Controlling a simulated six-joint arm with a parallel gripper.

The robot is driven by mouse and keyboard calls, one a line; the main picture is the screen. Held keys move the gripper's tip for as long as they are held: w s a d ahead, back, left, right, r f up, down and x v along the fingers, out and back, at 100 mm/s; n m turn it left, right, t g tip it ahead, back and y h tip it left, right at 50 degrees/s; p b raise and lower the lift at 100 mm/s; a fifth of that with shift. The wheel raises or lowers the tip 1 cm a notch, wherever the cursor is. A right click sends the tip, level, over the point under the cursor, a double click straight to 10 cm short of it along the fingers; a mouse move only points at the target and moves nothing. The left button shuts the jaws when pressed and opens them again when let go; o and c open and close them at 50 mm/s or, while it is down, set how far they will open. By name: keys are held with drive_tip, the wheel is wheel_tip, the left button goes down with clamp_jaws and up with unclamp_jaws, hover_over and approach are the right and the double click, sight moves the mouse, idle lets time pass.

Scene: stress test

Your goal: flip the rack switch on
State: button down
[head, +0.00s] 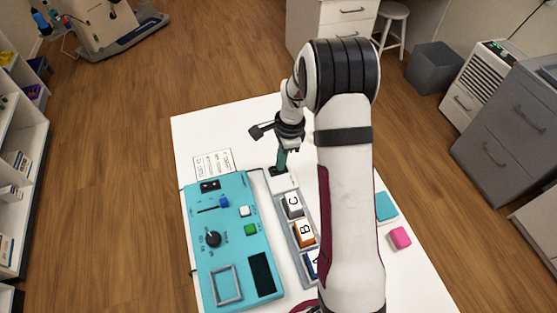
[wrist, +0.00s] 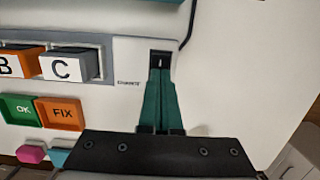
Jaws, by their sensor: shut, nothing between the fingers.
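The rack (head: 303,257) is a grey tray with a white end plate (wrist: 128,62), and lettered blocks stand in it. The rack switch (wrist: 161,58) is a small black rocker with a white mark, set in that end plate. My gripper (wrist: 160,78) has two green fingers pressed together, with nothing between them. In the head view my gripper (head: 281,166) points down at the far end of the rack, past block C. The fingertips are right at the near edge of the switch and hide part of it. I cannot tell whether they touch it, or which way it is set.
Block C (wrist: 68,67) and orange block B (wrist: 15,64) sit beside the switch. Green OK (wrist: 20,110) and orange FIX (wrist: 61,113) pieces lie nearer. A teal control panel (head: 200,273) is left of the rack. A pink block (head: 400,238) lies right of my arm.

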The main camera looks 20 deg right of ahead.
wheel_tip(320, 180, up, 14)
drive_tip(key=d, duration=0.2)
drive_tip(key=shift+a, duration=0.15)
drive_tip(key=shift+s+a, duration=0.1)
drive_tip(key=shift+a, duration=0.55)
drive_tip(key=f, duration=0.4)
drive_tip(key=a+f, duration=0.1)
drive_tip(key=f, duration=0.4)
drive_tip(key=a+f, duration=0.1)
drive_tip(key=f, duration=0.3)
drive_tip(key=shift+f, duration=0.4)
